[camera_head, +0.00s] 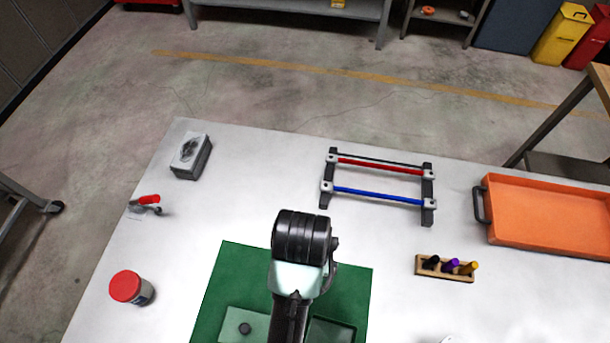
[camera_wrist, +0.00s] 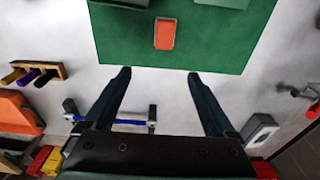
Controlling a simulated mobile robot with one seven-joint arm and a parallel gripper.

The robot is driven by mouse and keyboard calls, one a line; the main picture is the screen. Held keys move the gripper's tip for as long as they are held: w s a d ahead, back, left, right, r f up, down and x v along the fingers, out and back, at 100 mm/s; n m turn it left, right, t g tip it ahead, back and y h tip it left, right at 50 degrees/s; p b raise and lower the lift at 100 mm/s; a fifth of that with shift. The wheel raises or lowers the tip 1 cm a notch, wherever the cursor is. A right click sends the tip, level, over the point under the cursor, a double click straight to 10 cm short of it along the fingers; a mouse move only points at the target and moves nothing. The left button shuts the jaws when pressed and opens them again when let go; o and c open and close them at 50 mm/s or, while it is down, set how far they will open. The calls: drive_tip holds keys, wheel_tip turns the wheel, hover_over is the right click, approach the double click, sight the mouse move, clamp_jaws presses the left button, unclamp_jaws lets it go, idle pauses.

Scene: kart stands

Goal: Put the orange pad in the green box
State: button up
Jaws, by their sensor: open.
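The orange pad (camera_wrist: 165,34) lies flat on the green mat (camera_wrist: 200,45) in the wrist view. In the head view my arm hides it. My gripper (camera_wrist: 159,74) is open and empty, with its two fingers apart; the pad shows beyond the fingertips, roughly centred between them. In the head view an open dark green box (camera_head: 332,331) stands on the mat right of my arm, cut by the lower picture edge. A paler green block or lid (camera_head: 245,325) with a dark knob sits left of my arm. Only the edges of both show at the top of the wrist view.
A rack with red and blue bars (camera_head: 376,196), a wooden holder with markers (camera_head: 444,268) and an orange tray (camera_head: 550,215) stand to the right. A red-lidded jar (camera_head: 130,287), a red-handled clamp (camera_head: 147,203) and a grey box (camera_head: 191,157) stand left.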

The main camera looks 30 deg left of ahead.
drive_tip(key=shift+g, duration=0.5)
drive_tip(key=f, duration=0.2)
drive_tip(key=s+f, duration=0.1)
drive_tip(key=f, duration=0.2)
drive_tip(key=s+f, duration=0.1)
drive_tip(key=f, duration=0.2)
drive_tip(key=shift+s+d, duration=0.1)
drive_tip(key=shift+s, duration=0.05)
drive_tip(key=shift+w+a+f+p, duration=0.15)
drive_tip(key=shift+f+p, duration=0.1)
drive_tip(key=shift+f, duration=1.3)
drive_tip(key=shift+w+a+f+p, duration=0.1)
drive_tip(key=shift+f+p, duration=0.15)
drive_tip(key=shift+f, duration=1.3)
clamp_jaws()
